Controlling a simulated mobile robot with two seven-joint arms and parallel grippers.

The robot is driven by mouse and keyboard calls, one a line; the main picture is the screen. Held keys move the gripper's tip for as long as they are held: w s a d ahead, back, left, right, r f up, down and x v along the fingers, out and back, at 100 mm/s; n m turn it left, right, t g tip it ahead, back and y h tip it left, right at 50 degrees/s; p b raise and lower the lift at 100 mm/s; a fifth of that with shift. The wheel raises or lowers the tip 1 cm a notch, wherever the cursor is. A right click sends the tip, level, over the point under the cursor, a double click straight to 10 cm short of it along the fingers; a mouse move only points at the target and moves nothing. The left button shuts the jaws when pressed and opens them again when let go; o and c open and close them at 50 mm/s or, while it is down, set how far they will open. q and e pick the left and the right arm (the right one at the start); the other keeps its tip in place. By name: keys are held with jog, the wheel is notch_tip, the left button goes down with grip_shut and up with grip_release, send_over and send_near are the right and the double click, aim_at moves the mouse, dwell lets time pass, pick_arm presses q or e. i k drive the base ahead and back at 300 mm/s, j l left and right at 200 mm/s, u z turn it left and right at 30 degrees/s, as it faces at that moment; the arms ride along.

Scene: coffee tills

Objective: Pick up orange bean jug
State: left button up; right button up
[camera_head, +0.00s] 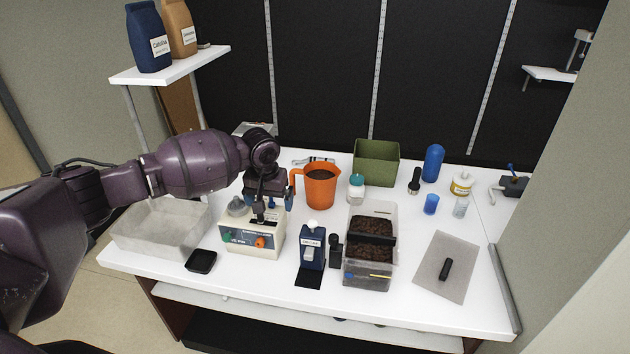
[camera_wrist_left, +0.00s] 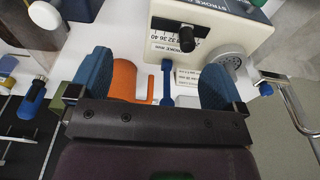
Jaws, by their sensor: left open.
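The orange bean jug (camera_head: 320,194) stands upright on the white table, filled with dark beans, its handle on its left side facing my left gripper. My left gripper (camera_head: 268,200) is open and empty, just left of the handle and above the back of a cream stroke machine (camera_head: 250,240). In the left wrist view, part of the orange jug (camera_wrist_left: 123,80) shows between the two blue fingers, nearer one finger; the gripper body hides the rest. I cannot tell whether a finger touches the handle. My right gripper is not in view.
A clear bin of dark grounds (camera_head: 370,262) and a blue device (camera_head: 311,247) stand in front. A grey tray (camera_head: 160,230) lies under my left arm.

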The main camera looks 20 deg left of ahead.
aim_at(320, 177)
jog(key=i+j, duration=0.15)
jog(key=i, duration=0.25)
jog(key=i+j, duration=0.15)
jog(key=i, duration=0.25)
